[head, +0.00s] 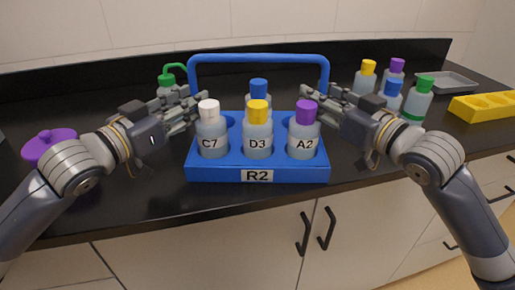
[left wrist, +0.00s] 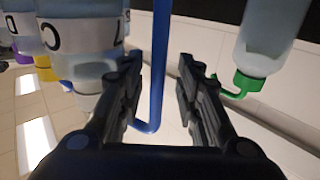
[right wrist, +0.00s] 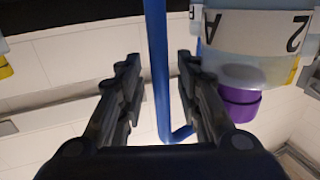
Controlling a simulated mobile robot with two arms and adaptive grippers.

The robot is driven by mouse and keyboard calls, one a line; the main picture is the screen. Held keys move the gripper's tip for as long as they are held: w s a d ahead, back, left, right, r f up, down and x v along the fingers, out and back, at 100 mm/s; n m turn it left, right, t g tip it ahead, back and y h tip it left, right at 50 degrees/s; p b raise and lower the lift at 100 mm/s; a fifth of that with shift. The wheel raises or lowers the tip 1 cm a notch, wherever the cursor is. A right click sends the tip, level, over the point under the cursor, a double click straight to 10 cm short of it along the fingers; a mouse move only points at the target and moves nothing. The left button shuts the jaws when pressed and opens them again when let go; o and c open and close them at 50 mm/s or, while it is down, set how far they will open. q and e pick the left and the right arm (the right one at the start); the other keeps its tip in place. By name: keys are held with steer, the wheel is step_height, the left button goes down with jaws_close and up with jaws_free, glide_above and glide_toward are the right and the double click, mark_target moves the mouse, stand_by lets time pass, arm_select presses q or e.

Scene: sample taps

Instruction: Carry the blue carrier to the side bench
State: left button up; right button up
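The blue carrier (head: 203,174), labelled R2, stands on the black bench with its handle arched upright. It holds bottle C7 with a white cap (head: 210,137), D3 with a yellow cap (head: 257,137), A2 with a purple cap (head: 304,137) and a blue-capped bottle (head: 259,89) behind. My left gripper (head: 198,106) is open at the handle's left post; the post (left wrist: 158,70) shows between its fingers, touching neither. My right gripper (head: 310,98) is open at the right post, which (right wrist: 156,70) also shows between its fingers with gaps.
A green-capped wash bottle (head: 167,83) stands behind my left gripper, and a purple lid-like object (head: 48,143) lies at left. Several capped bottles (head: 416,100), a grey tray (head: 447,82) and a yellow rack (head: 484,106) are at right.

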steer(key=shift+s, duration=0.1)
arm_select(q)
steer(key=v, duration=0.6)
steer(key=shift+s, duration=0.15)
arm_select(e)
steer(key=v, duration=1.1)
steer(key=shift+s+d, duration=0.25)
steer(key=shift+s, duration=0.1)
arm_select(q)
steer(key=shift+a, duration=0.15)
